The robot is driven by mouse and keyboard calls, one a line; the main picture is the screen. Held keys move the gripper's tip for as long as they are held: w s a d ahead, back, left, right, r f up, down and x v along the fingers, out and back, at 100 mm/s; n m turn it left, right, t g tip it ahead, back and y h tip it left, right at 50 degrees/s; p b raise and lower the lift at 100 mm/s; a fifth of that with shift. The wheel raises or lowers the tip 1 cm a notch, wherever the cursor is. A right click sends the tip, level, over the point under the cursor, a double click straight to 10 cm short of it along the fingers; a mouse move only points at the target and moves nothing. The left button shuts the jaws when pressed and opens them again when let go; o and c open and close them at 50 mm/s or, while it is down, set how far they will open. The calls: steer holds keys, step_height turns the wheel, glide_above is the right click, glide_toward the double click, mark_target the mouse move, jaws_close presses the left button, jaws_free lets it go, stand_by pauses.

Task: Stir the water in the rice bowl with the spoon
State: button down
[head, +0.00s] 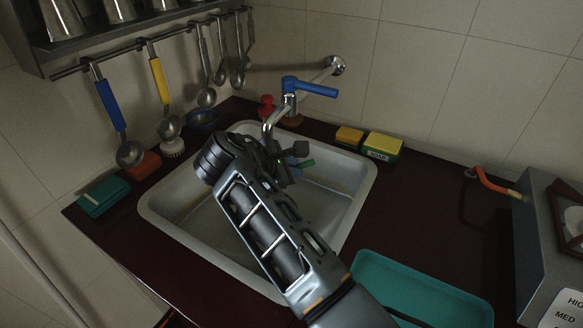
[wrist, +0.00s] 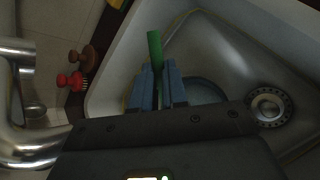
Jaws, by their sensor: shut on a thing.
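My gripper (head: 290,158) is over the sink, near the faucet. In the wrist view my gripper (wrist: 158,88) is shut on a green handle (wrist: 155,48), which I take for the spoon's; it also shows in the head view (head: 306,163). The spoon's lower end is hidden behind my gripper. A round blue-grey rim (wrist: 208,88) lies in the sink just beyond my fingers, partly covered by them; it looks like the rice bowl. I cannot see its water or whether the spoon is in it. My arm hides this spot in the head view.
The metal sink (head: 359,182) has a drain (wrist: 269,106) at its right in the wrist view. The faucet (head: 290,100) with a blue lever stands close behind my gripper. Sponges (head: 382,146) sit behind the sink, a teal tray (head: 430,290) in front. Utensils hang at left.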

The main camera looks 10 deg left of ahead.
step_height(320, 180, down, 8)
steer(key=b, duration=0.5)
steer(key=shift+f+b, duration=0.15)
steer(key=shift+b, duration=0.25)
steer(key=shift+w, duration=0.15)
stand_by(0.5)
